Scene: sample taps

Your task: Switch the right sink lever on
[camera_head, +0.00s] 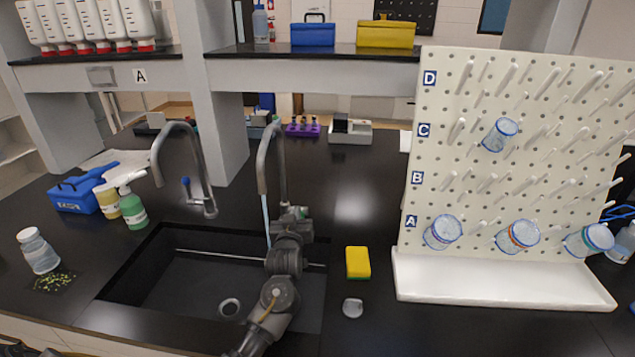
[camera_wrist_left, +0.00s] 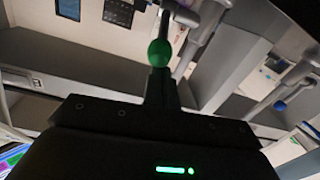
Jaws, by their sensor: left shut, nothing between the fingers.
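The right sink tap (camera_head: 263,160) is a grey gooseneck, and a thin pale-blue stream (camera_head: 266,222) falls from its spout into the black sink (camera_head: 185,262). My left gripper (camera_head: 292,212) is at the base of this tap, its arm reaching across the sink's right side. The right lever is hidden behind the gripper in the head view. In the left wrist view its green knob (camera_wrist_left: 160,53) is right at the tips of my shut, empty left gripper (camera_wrist_left: 161,72); I cannot tell whether they touch. My right gripper is not in view.
The left tap (camera_head: 160,150) has a blue-knobbed lever (camera_head: 186,182). A yellow sponge (camera_head: 358,262) and a small pale round item (camera_head: 352,308) lie right of the sink. A pegboard (camera_head: 510,170) with beakers stands at the right. Spray bottles (camera_head: 134,208) stand left of the sink.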

